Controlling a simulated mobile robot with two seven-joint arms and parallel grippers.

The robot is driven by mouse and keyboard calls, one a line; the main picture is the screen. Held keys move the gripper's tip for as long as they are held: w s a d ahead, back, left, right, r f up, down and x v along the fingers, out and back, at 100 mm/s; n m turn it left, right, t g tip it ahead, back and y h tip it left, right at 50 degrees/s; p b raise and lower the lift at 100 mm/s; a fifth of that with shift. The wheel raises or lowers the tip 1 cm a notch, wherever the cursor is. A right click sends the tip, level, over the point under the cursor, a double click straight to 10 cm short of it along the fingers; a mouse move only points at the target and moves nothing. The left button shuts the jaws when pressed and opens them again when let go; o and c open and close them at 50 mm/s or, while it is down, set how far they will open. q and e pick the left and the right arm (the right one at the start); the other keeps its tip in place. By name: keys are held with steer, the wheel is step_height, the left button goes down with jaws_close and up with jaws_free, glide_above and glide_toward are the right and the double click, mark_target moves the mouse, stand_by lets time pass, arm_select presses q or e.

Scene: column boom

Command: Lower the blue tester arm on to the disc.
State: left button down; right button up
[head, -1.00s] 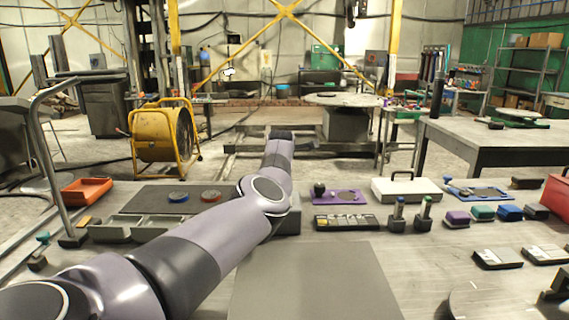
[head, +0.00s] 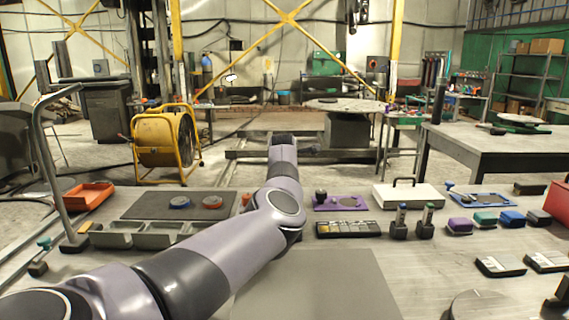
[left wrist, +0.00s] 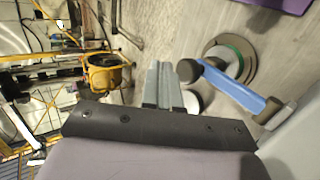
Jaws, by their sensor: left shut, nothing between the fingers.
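In the left wrist view, a blue tester arm (left wrist: 237,91) runs diagonally beside my gripper. A dark cylindrical head (left wrist: 188,70) is at its left end and a grey-brown block (left wrist: 278,113) at its right. A round disc with a green ring (left wrist: 240,49) lies by the blue arm, which overlaps its lower edge. I cannot tell the height between them. My left gripper (left wrist: 163,72) is shut and empty, its tips just left of the dark head. In the head view my own left arm covers the middle; its fingers and the tester do not show. My right gripper is out of view.
A dark mat (head: 145,207) with a blue and a red puck lies left of my arm. A purple board (head: 328,203), a black-trimmed panel (head: 347,229) and two small upright devices stand right. A grey plate (head: 345,285) leaves bare space in front.

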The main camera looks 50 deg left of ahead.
arm_select(q)
steer(key=shift+s+d+r, duration=0.2)
steer(key=shift+s+d, duration=0.15)
steer(key=shift+d, duration=0.05)
steer(key=shift+b+v, duration=0.4)
steer(key=shift+v, duration=1.9)
steer(key=shift+r, duration=0.1)
